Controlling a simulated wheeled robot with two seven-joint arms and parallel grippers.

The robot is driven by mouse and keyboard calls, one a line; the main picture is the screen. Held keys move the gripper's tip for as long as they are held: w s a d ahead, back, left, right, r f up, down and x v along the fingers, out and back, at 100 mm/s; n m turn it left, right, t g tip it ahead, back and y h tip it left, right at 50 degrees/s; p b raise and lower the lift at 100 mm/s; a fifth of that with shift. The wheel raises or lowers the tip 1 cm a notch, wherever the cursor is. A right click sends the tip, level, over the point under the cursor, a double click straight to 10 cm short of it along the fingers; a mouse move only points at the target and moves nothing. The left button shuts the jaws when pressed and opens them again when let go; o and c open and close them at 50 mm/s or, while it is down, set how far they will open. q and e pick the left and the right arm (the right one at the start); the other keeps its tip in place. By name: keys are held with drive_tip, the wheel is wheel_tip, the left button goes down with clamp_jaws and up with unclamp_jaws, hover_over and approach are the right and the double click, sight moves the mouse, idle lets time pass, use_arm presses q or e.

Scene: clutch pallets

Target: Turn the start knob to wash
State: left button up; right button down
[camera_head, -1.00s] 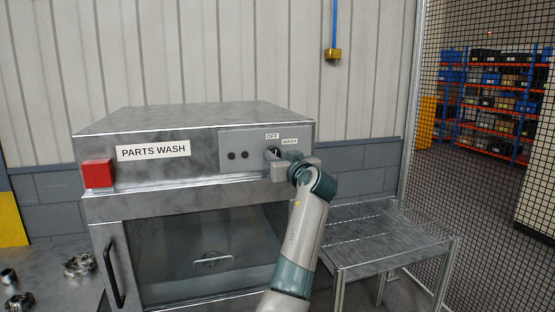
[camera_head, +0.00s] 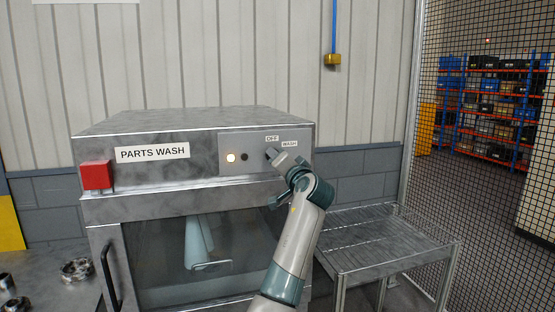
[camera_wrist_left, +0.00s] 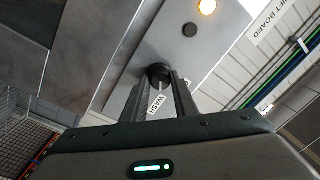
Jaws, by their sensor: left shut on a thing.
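The start knob (camera_wrist_left: 158,73) is dark and round, on the grey control panel (camera_wrist_left: 133,82) of the parts washer. In the left wrist view, my left gripper (camera_wrist_left: 160,78) has its two fingers on either side of it, shut on it. A pale line on the knob points toward the WASH label (camera_wrist_left: 159,103). In the head view, my left gripper (camera_head: 273,156) is tilted at the panel and mostly hides the knob. The OFF label (camera_head: 272,139) and the WASH label show above it. The left panel lamp (camera_head: 231,157) glows warm; the other (camera_head: 244,157) is dark. My right gripper is not in view.
A red box (camera_head: 96,175) is on the washer's left front. The washer door (camera_head: 160,290) has a window and a black handle. A metal rack table (camera_head: 375,235) stands to the right. Metal parts (camera_head: 77,269) lie on the left bench. Mesh fencing is at the far right.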

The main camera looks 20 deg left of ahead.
use_arm(q)
drive_tip(key=shift+r+m, duration=0.2)
drive_tip(key=shift+m, duration=0.3)
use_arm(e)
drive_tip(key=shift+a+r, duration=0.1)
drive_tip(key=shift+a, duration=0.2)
use_arm(q)
drive_tip(key=o, duration=1.1)
drive_tip(key=shift+a, duration=0.1)
drive_tip(key=shift+c, duration=0.2)
drive_tip(key=shift+w+f, duration=0.15)
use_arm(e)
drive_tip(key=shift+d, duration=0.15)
use_arm(q)
drive_tip(key=b+v, duration=0.7)
drive_tip(key=v, duration=1)
drive_tip(key=shift+s+f+b, duration=0.15)
drive_tip(key=shift+s+b, duration=0.05)
drive_tip(key=shift+b, duration=0.15)
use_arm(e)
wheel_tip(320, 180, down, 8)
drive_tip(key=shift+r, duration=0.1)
